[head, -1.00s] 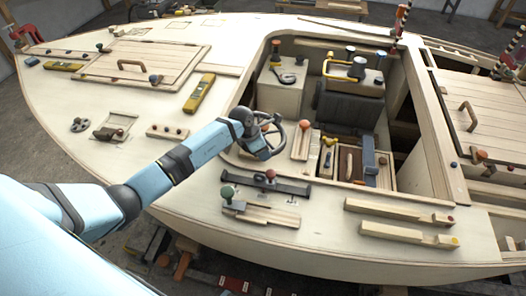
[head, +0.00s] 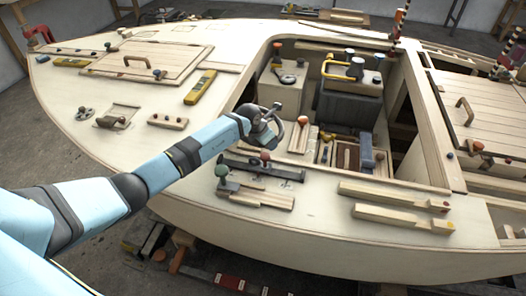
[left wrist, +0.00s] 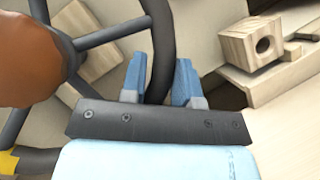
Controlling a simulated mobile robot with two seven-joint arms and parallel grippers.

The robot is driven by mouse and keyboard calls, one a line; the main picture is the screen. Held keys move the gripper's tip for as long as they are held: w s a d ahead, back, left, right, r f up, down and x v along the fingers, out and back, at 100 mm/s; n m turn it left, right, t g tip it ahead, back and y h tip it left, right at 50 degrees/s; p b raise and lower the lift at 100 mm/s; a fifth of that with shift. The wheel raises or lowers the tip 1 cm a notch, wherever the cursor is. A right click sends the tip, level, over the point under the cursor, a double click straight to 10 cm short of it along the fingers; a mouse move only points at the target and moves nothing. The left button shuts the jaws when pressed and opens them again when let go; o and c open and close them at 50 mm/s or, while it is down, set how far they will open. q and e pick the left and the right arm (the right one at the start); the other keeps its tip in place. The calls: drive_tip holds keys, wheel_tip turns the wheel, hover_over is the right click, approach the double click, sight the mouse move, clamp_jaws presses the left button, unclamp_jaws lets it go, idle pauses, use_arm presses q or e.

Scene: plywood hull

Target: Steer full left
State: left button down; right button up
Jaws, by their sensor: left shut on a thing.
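The steering wheel has a dark round rim and thin spokes. In the left wrist view its rim (left wrist: 162,35) runs down between the blue fingertips of my left gripper (left wrist: 160,78). The gripper is shut on this rim. A large orange-brown rounded piece (left wrist: 30,55) lies over the middle of the wheel, and a yellow band (left wrist: 9,161) marks the rim at lower left. In the head view my left gripper (head: 267,126) is at the wheel by the cockpit's near left edge and hides much of it. My right gripper is not in view.
The cockpit holds a dark box (head: 350,100) with a yellow handle and a tray of tools beside it. A dark bar with an orange knob (head: 265,156) and a green-knobbed block (head: 222,171) lie on the near deck. A wooden block with a hole (left wrist: 252,42) is near the wheel.

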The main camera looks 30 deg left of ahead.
sight(279, 137)
use_arm(q)
drive_tip(key=shift+w+d+f+n+t+y, duration=0.15)
drive_tip(key=shift+w+d+n+t+y, duration=0.2)
drive_tip(key=shift+n, duration=0.25)
drive_tip(key=shift+w+d+f+n+t+y, duration=0.2)
drive_tip(key=shift+w+n+t+y, duration=0.2)
drive_tip(key=shift+n, duration=0.2)
drive_tip(key=shift+w+d+f+n+t+y+b, duration=0.1)
drive_tip(key=shift+w+n+t+y+b, duration=0.1)
drive_tip(key=shift+w+n+y, duration=0.35)
drive_tip(key=shift+w+d+n+t+y+b, duration=0.1)
drive_tip(key=shift+w+n+t+y, duration=0.15)
drive_tip(key=shift+w+n, duration=0.35)
drive_tip(key=shift+w+d+f+n+t+y+b, duration=0.1)
drive_tip(key=shift+w+n+t+y, duration=0.2)
drive_tip(key=shift+n, duration=0.45)
drive_tip(key=shift+w, duration=0.1)
drive_tip(key=c, duration=1.2)
unclamp_jaws()
drive_tip(key=shift+o, duration=0.2)
drive_tip(key=shift+r, duration=0.1)
drive_tip(key=shift+r, duration=0.25)
drive_tip(key=p+v, duration=0.2)
drive_tip(key=v, duration=1.1)
